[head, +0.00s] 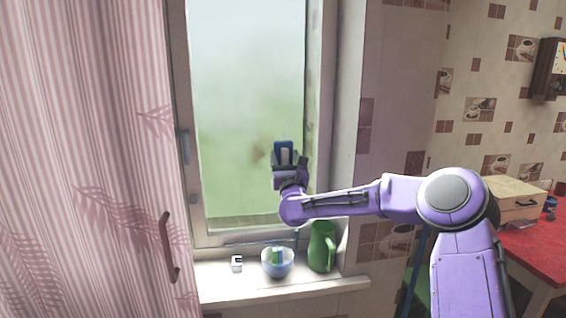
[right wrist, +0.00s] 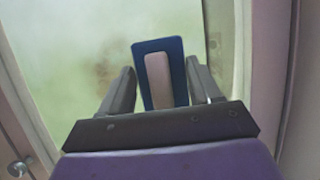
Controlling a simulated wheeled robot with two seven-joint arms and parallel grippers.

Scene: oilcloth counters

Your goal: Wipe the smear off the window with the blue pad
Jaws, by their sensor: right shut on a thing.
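The blue pad (head: 284,147) is held up in front of the window (head: 240,70), at the lower right of the glass. In the right wrist view the pad (right wrist: 148,50) shows a blue plate with a pale pinkish grip block on its back. My right gripper (right wrist: 163,85) is shut on that block. I cannot tell whether the pad touches the glass. A faint brownish smear (right wrist: 97,73) shows on the glass left of the pad in the right wrist view; some of it may be hidden behind the pad and gripper. My left gripper is not in view.
On the sill (head: 225,285) below stand a green jug (head: 321,248), a blue-white bowl (head: 277,264) with things in it, and a small white lettered block (head: 237,263). A pink striped curtain (head: 85,130) hangs at left. A red counter (head: 540,248) with a wooden box (head: 515,200) is at right.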

